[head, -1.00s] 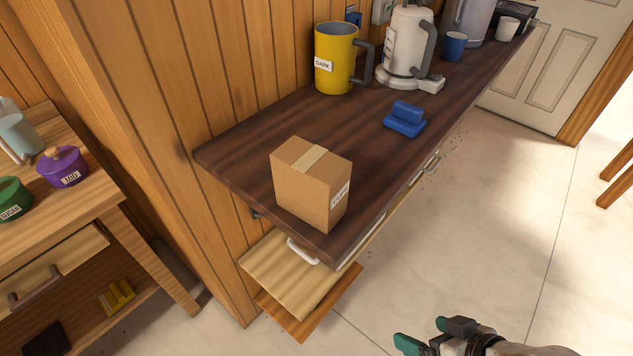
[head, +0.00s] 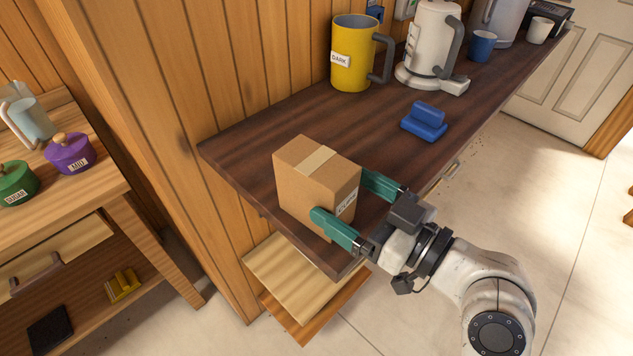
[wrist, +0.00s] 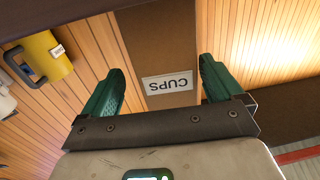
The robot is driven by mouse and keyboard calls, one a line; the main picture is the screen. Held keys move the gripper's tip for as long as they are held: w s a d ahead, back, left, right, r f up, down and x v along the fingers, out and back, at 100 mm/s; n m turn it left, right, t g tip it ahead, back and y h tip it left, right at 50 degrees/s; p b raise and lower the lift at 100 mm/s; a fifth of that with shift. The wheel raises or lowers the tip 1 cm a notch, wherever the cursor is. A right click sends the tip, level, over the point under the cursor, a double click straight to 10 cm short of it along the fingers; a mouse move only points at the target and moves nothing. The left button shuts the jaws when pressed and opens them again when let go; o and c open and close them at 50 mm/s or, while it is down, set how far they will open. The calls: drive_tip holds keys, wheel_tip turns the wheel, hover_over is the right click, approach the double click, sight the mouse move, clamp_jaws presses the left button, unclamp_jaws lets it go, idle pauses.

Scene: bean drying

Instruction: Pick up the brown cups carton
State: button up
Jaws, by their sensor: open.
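The brown cups carton (head: 300,178) stands upright near the front left end of the dark counter, with tape across its top and a white label on its right side. My gripper (head: 346,207) is open, with one green finger in front of the carton's near side and the other by its far right side. In the wrist view, the carton (wrist: 160,50) with its CUPS label lies between the two green fingers (wrist: 160,88). The label is partly hidden in the head view. I cannot tell whether the fingers touch the carton.
The dark counter (head: 250,150) also holds a blue block-like thing (head: 425,121), a yellow DARK mug (head: 353,60), a white kettle (head: 430,45) and a blue cup (head: 481,45). An open drawer (head: 290,270) juts out below. A wooden side table (head: 90,205) stands at left.

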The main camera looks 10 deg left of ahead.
drive_tip(key=a, duration=0.1)
drive_tip(key=w+a+p, duration=0.1)
drive_tip(key=a+p, duration=0.1)
drive_tip(key=shift+w+a+f, duration=0.25)
drive_tip(key=shift+a+f, duration=0.1)
drive_tip(key=shift+a, duration=0.05)
drive_tip(key=shift+w+a+f, duration=0.15)
drive_tip(key=shift+w+a, duration=0.25)
drive_tip(key=shift+a, duration=0.15)
drive_tip(key=shift+c, duration=0.2)
drive_tip(key=c, duration=1.2)
